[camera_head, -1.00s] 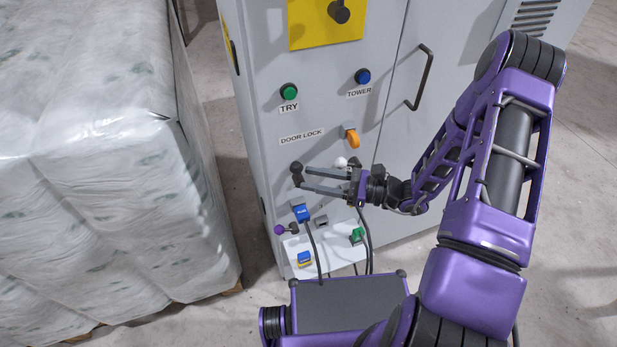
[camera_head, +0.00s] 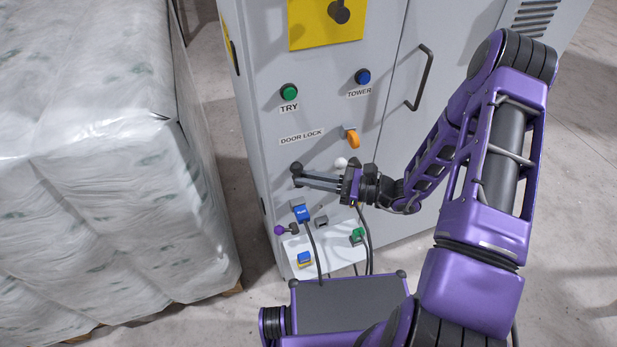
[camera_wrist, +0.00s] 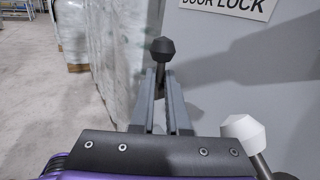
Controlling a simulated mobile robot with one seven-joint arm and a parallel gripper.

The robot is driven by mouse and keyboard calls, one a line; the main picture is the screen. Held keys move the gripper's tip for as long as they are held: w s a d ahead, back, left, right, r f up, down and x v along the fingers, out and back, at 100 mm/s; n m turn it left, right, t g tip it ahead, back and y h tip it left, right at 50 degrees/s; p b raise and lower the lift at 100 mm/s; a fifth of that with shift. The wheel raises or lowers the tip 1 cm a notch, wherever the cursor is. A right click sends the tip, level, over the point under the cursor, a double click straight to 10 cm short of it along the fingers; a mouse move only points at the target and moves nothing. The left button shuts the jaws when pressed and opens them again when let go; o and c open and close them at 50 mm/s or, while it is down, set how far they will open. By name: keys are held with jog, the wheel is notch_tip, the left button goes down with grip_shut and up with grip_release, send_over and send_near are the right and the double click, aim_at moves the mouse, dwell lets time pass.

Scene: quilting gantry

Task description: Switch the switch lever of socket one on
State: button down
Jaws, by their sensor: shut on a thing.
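My gripper (camera_head: 299,179) is in front of the lower part of the grey cabinet, its two fingers closed together on a lever with a dark knob (camera_head: 296,167). In the wrist view the dark knob (camera_wrist: 163,49) stands up just beyond the fingertips (camera_wrist: 161,72), its stem between them. A lever with a white knob (camera_head: 340,162) is to the right of the fingers; it also shows in the wrist view (camera_wrist: 243,130). A lever with a purple knob (camera_head: 279,230) sits lower left, by the socket panel (camera_head: 333,262). I can read no socket number.
A blue plug (camera_head: 302,213) and a green plug (camera_head: 357,236) with dark cables are below the gripper. An orange lever (camera_head: 352,140) is above it, beside the DOOR LOCK label (camera_head: 301,137). A wrapped pallet load (camera_head: 90,170) stands close on the left.

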jog(key=shift+d+f+m+t+y+b, duration=0.1)
jog(key=shift+m+t+y+b, duration=0.3)
jog(key=shift+y+b, duration=0.15)
jog(key=c, duration=0.9)
grip_release()
jog(key=v, duration=1.7)
jog(key=shift+d, duration=0.25)
jog(key=shift+d, duration=0.1)
